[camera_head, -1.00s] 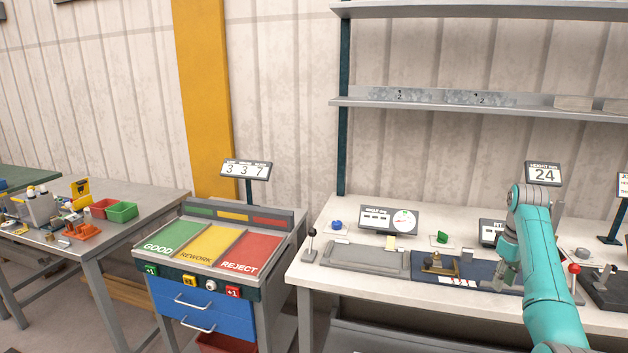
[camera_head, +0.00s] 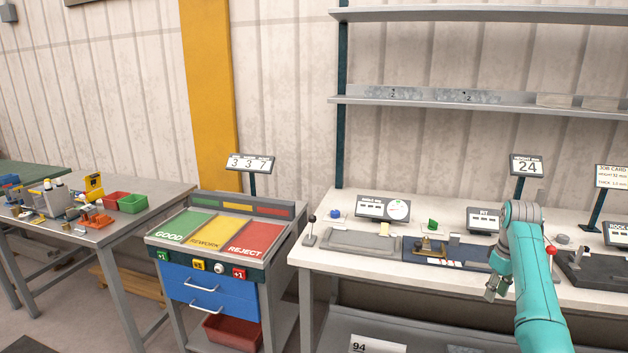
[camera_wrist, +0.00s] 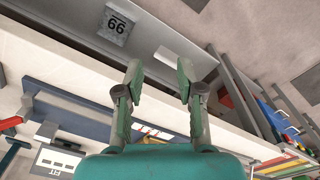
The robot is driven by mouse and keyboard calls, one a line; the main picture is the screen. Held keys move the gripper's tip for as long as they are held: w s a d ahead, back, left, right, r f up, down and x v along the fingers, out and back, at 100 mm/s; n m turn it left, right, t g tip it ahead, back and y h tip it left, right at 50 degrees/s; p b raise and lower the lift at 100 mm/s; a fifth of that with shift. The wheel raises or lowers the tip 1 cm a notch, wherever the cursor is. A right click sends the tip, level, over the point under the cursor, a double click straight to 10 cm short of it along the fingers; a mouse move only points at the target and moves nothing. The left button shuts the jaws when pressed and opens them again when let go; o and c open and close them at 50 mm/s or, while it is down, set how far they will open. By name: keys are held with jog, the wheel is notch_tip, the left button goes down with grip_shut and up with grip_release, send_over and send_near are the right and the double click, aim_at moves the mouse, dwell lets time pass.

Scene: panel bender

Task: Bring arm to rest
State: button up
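My gripper (camera_head: 494,287) is at the end of my teal arm, at the front edge of the white workbench (camera_head: 340,262), on the right of the head view. In the wrist view, my gripper (camera_wrist: 157,75) has its two fingers apart with nothing between them. The bench's front edge and a lower shelf lie beyond the fingers there. My arm hides part of the bench top behind it.
A blue mat (camera_head: 470,257) with a brass fixture, a grey tray (camera_head: 362,243) and small displays stand on the bench. Left is a sorting cart (camera_head: 215,282) marked GOOD, REWORK and REJECT. A red-knobbed lever (camera_head: 551,250) is close beside my arm.

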jog(key=s+a+f+t, duration=0.1)
jog(key=s+a+f, duration=0.15)
jog(key=f, duration=0.65)
jog(key=s+a+f+t, duration=0.1)
jog(key=a+f, duration=0.3)
jog(key=f, duration=0.5)
jog(key=s+a+f+t, duration=0.1)
jog(key=s+a+f, duration=0.15)
jog(key=f, duration=0.55)
jog(key=s+a+f+m+t+h, duration=0.1)
jog(key=s+a+f+t, duration=0.1)
jog(key=s+a+f, duration=0.55)
jog(key=s+a+f+m+t, duration=0.1)
jog(key=s+a+f+t, duration=0.3)
jog(key=s, duration=0.6)
jog(key=s+a+r+t, duration=0.1)
jog(key=s+a+r, duration=0.2)
jog(key=s, duration=0.9)
jog(key=s+a+r+t, duration=0.15)
jog(key=s+a, duration=0.25)
jog(key=s, duration=0.7)
jog(key=s+a+r+m+t, duration=0.1)
jog(key=s+r, duration=0.7)
jog(key=r, duration=0.4)
jog(key=s+a+r+t+y, duration=0.1)
jog(key=s+r+t, duration=0.1)
jog(key=s+r, duration=0.6)
notch_tip(320, 180, up, 4)
jog(key=shift+f+m, duration=0.1)
jog(key=shift+m, duration=0.3)
